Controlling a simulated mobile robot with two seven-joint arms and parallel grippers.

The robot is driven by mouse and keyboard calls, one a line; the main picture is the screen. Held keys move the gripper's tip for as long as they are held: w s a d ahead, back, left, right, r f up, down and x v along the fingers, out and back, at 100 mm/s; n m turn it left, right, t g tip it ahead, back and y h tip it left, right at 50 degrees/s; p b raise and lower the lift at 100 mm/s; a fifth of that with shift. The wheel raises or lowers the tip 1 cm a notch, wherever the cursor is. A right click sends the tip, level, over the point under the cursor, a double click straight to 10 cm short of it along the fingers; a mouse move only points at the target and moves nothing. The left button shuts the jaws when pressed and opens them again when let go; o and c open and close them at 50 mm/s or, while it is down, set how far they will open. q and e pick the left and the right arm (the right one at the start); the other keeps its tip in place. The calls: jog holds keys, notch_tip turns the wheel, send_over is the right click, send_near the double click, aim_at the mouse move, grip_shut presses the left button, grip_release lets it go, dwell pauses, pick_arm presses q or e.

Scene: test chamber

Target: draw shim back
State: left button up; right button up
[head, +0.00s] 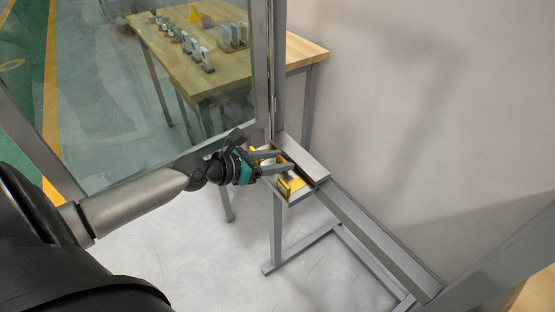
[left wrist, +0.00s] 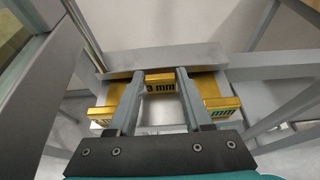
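A yellow block marked "3 mm" (left wrist: 160,84) sits between the two fingers of my left gripper (left wrist: 160,74) in the left wrist view. The fingers are apart and the block fills nearly all the gap. I cannot tell whether they press on it. Another yellow piece (left wrist: 102,115) shows left of the fingers, and one marked "mm" (left wrist: 222,107) shows at right, partly behind a finger. In the head view my left gripper (head: 287,160) reaches over the grey ledge, with yellow pieces (head: 291,187) by its fingers. My right gripper is not in view.
A grey plate (head: 304,158) lies just beyond the fingers, and a grey rail (head: 375,235) runs to the lower right. A glass-paned door or panel (head: 110,100) stands close on the left. A wooden table (head: 190,60) with small items is behind it.

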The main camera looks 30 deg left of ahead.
pick_arm(q)
grip_shut()
dwell(1.0)
